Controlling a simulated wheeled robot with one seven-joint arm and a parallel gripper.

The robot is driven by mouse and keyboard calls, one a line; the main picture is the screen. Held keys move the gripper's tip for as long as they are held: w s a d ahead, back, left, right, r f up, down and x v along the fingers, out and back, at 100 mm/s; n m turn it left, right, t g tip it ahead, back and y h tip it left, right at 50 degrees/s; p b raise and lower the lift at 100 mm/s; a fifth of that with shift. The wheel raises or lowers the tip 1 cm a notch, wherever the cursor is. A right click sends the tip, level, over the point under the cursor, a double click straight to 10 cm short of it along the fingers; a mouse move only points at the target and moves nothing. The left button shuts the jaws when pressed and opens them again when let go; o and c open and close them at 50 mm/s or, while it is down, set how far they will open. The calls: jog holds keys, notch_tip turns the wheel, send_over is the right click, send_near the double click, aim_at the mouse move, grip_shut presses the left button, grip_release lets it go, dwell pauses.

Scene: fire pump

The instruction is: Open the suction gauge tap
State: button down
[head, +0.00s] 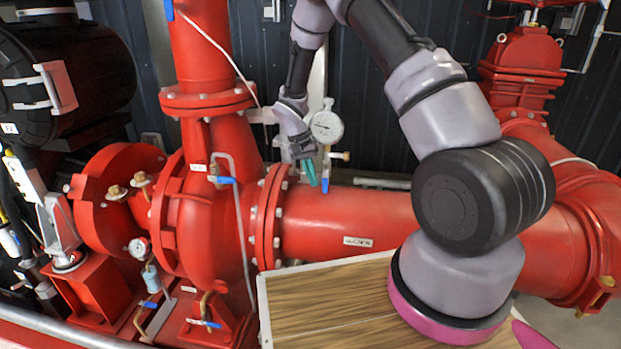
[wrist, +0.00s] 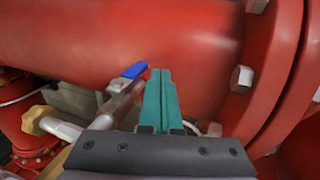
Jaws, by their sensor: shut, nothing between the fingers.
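The suction gauge (head: 326,126) is a round white dial above the red suction pipe (head: 345,215). Below it is a small brass tap with a blue lever (head: 325,185), partly hidden by my gripper in the head view. In the wrist view the blue lever (wrist: 133,71) lies just left of my fingertips, on a metal tap body (wrist: 118,105). My gripper (head: 311,178) has teal fingers, shut together and empty. In the wrist view the fingertips (wrist: 160,77) are beside the lever; I cannot tell whether they touch it.
The large red pipe (wrist: 150,35) lies just beyond my fingers. A bolted flange (wrist: 270,85) stands close on the right in the wrist view. A brass fitting (wrist: 55,128) sits at left. A wood-topped box (head: 330,300) stands below the pipe, partly under my arm.

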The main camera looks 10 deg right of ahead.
jog(key=shift+s+d+f+h, duration=0.15)
jog(key=shift+d+f+h, duration=0.15)
jog(key=shift+h, duration=0.1)
jog(key=shift+s+d+f, duration=0.15)
jog(key=shift+d, duration=0.3)
